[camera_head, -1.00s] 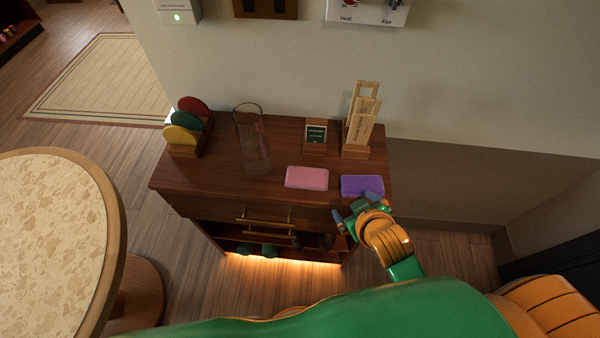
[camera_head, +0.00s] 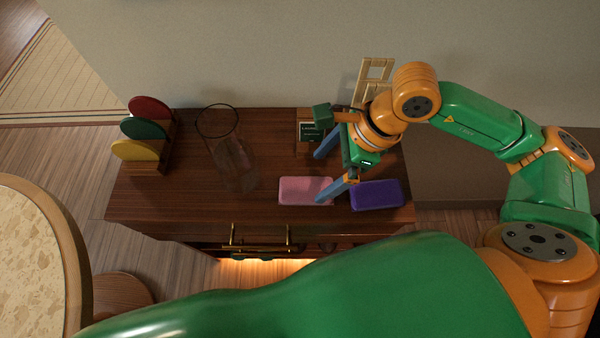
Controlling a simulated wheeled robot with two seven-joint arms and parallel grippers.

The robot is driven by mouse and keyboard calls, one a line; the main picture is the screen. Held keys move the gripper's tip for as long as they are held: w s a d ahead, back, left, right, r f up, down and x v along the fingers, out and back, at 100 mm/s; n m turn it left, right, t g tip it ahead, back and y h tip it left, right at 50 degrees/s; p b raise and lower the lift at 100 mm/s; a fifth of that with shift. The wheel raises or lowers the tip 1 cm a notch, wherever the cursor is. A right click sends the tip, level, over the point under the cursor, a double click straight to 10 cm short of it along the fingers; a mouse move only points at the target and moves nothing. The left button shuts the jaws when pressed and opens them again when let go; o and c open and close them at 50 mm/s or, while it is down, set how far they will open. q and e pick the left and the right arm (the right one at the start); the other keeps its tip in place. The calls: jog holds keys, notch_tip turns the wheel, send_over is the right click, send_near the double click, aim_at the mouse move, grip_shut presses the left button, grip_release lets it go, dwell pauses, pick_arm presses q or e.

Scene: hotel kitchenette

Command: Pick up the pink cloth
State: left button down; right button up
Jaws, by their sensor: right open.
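The pink cloth (camera_head: 304,190) lies flat on the brown wooden cabinet top (camera_head: 190,195), near its front edge. A purple cloth (camera_head: 377,195) lies just to its right. My right gripper (camera_head: 321,178) is over the cabinet, its two blue fingers spread wide and empty. One finger tip is over the right front part of the pink cloth, the other behind the cloth's back right corner. I cannot tell whether the fingers touch the cloth. My left gripper is not in view.
A clear glass vase (camera_head: 232,160) stands left of the pink cloth. A holder with red, green and yellow discs (camera_head: 138,150) stands at the left end. A small dark sign (camera_head: 308,131) and a wooden rack (camera_head: 374,75) are at the back. A round table (camera_head: 62,255) is at left.

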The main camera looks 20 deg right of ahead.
aim_at(308, 187)
jog(key=shift+d+f+h, duration=0.3)
jog(key=shift+d+f, duration=0.05)
jog(key=shift+d, duration=0.1)
jog(key=a+f+p, duration=0.2)
jog(key=a+f, duration=0.1)
jog(key=shift+s, duration=0.2)
jog(key=shift+w+a+f, duration=0.1)
jog(key=shift+w+f, duration=0.1)
jog(key=shift+f, duration=0.4)
jog(key=shift+w+a+f, duration=0.1)
jog(key=shift+w+f, duration=0.05)
jog(key=shift+f, duration=0.45)
jog(key=shift+s, duration=0.1)
jog(key=c, duration=1.3)
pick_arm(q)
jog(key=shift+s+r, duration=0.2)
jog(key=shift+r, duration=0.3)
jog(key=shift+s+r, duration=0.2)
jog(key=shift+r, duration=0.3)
pick_arm(e)
jog(key=shift+r, duration=0.15)
